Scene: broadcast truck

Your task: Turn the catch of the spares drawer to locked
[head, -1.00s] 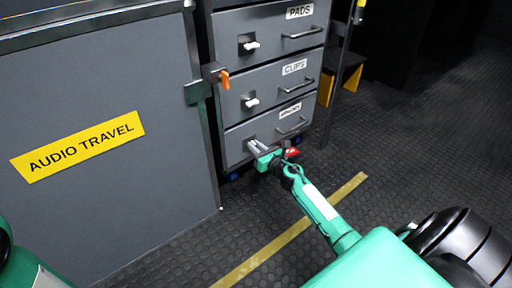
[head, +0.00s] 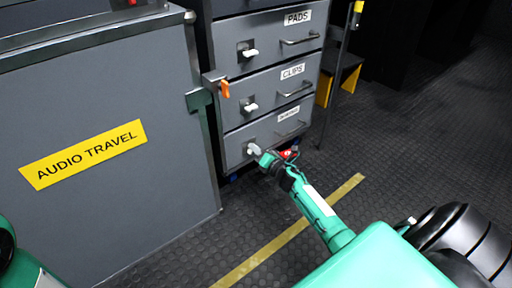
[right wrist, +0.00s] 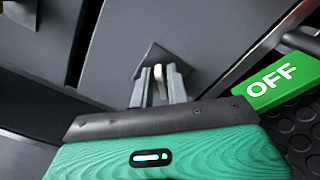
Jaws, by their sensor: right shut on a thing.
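The spares drawer appears to be the bottom drawer (head: 274,132) of the grey stack; its label (head: 289,114) is too blurred to read. Its pale catch (right wrist: 159,84) sits on a dark square plate (right wrist: 170,58) in the right wrist view. My right gripper (right wrist: 160,82) is shut on the catch lever, with a finger on each side of it. In the head view the right gripper (head: 255,151) is at the left part of the drawer front and hides much of the catch. The drawer looks closed. My left gripper is out of view.
The CLIPS drawer (head: 263,87) and PADS drawer (head: 267,37) are above, with white catches and bar handles. An orange latch (head: 225,89) is beside them. The AUDIO TRAVEL case (head: 130,215) stands left. A green OFF tag (right wrist: 273,85) is close right of the gripper.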

